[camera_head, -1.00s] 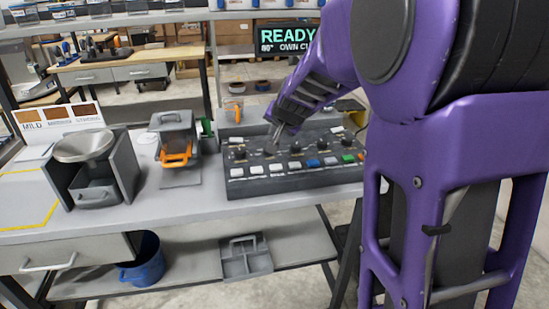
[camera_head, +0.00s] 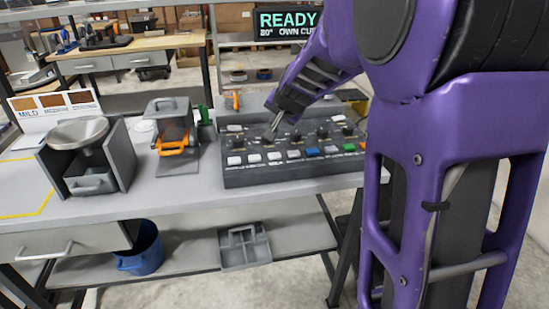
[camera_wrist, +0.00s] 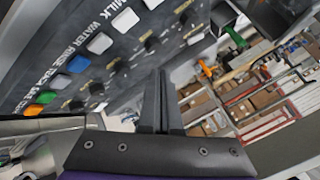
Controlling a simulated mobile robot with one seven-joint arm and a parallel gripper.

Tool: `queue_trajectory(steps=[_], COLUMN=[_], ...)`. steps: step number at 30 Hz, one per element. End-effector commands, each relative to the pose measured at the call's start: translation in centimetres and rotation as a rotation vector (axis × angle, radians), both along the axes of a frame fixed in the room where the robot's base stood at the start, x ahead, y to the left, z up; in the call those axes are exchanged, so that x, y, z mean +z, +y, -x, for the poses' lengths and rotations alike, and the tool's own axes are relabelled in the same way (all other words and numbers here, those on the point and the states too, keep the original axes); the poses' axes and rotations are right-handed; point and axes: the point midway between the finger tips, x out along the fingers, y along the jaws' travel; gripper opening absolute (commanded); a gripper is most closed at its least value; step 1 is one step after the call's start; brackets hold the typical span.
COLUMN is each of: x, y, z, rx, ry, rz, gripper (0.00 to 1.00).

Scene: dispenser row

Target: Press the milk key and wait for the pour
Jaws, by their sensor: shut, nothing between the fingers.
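The control panel (camera_head: 300,176) lies on the bench with a front row of keys: several white ones, then blue, grey, green and orange. In the wrist view, the "MILK" lettering stands beside a white key (camera_wrist: 125,20), which looks like the third white key (camera_head: 274,156) in the head view. My gripper (camera_head: 273,128) is shut and empty, above the rear part of the panel, behind the white keys. In the wrist view its closed fingers (camera_wrist: 161,72) point toward the panel. I cannot tell whether the tips touch it. No pour is visible.
A display (camera_head: 287,24) reads "READY", "80° OWN CUP". Dark knobs (camera_head: 323,133) stand behind the keys. Left of the panel are an orange-handled device (camera_head: 172,140) and a metal-bowled unit (camera_head: 80,132). A blue bucket (camera_head: 142,250) and grey caddy (camera_head: 245,247) sit on the lower shelf.

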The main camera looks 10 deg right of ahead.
Motion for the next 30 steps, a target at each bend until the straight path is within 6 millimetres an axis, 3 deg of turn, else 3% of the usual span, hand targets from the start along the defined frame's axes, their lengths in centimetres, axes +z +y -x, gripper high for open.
queue_trajectory(steps=[9, 15, 30], x=[-5.1, -7.0, -7.4], y=[0.0, 0.0, 0.0], z=[0.0, 0.0, 0.0], rx=[-0.001, 0.001, 0.001], ry=[0.001, 0.001, 0.0], rz=[0.001, 0.001, 0.001], gripper=[0.0, 0.0, 0.0])
